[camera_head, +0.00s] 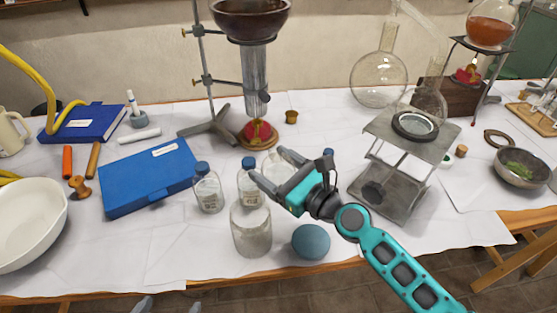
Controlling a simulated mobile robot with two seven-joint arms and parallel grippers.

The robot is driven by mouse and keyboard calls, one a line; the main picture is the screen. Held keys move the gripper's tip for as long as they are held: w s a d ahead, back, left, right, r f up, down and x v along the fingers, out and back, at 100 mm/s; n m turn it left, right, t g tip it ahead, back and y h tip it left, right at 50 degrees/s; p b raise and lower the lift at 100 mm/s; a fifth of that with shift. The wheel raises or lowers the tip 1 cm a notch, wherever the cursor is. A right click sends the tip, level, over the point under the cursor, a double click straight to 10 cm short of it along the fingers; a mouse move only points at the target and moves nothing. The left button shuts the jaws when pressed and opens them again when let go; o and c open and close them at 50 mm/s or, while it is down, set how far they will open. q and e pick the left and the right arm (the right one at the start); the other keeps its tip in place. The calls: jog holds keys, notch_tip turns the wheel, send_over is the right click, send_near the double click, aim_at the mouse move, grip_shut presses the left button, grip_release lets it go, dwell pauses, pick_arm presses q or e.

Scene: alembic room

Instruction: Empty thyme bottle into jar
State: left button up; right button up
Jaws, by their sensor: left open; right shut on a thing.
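A clear glass jar (252,230) stands upright near the front edge of the table, with a round blue lid (311,242) lying to its right. Two small labelled bottles with blue caps, one on the left (208,192) and one just behind the jar (247,182), stand nearby; their labels are too small to read. My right gripper (270,165) is shut on a clear glass bottle (274,164), largely hidden by the fingers. Whether it is the thyme bottle I cannot tell. My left gripper (169,306) is open, its fingertips just showing at the bottom edge.
A blue case (150,178) and white bowl (28,222) lie left. A stand with a burner (258,134) is behind. A metal lift stand (396,185) stands right of my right gripper. Another blue cap (328,153) shows behind that gripper. White paper between case and front edge is clear.

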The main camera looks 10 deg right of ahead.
jog(key=shift+s+a+f+n, duration=0.15)
jog(key=shift+a+f+n, duration=0.1)
jog(key=shift+n, duration=0.65)
jog(key=shift+w+d+n+b, duration=0.2)
jog(key=shift+n+b, duration=0.45)
jog(key=shift+n, duration=0.35)
jog(key=shift+w+d+r+n, duration=0.1)
jog(key=shift+d+n, duration=0.1)
jog(key=shift+n, duration=0.8)
jog(key=n, duration=0.3)
jog(key=shift+w+d+r, duration=0.1)
jog(key=shift+r, duration=0.15)
jog(key=n, duration=0.2)
jog(key=n+b, duration=0.1)
jog(key=n, duration=0.1)
jog(key=shift+r, duration=0.35)
jog(key=shift+r+n+p, duration=0.2)
jog(key=shift+n+p, duration=0.1)
jog(key=shift+p, duration=0.15)
jog(key=shift+r+n+p, duration=0.25)
jog(key=shift+n+p, duration=0.05)
jog(key=shift+n, duration=0.1)
jog(key=shift+r+n+p, duration=0.25)
jog(key=shift+n+p, duration=0.15)
jog(key=shift+n, duration=0.1)
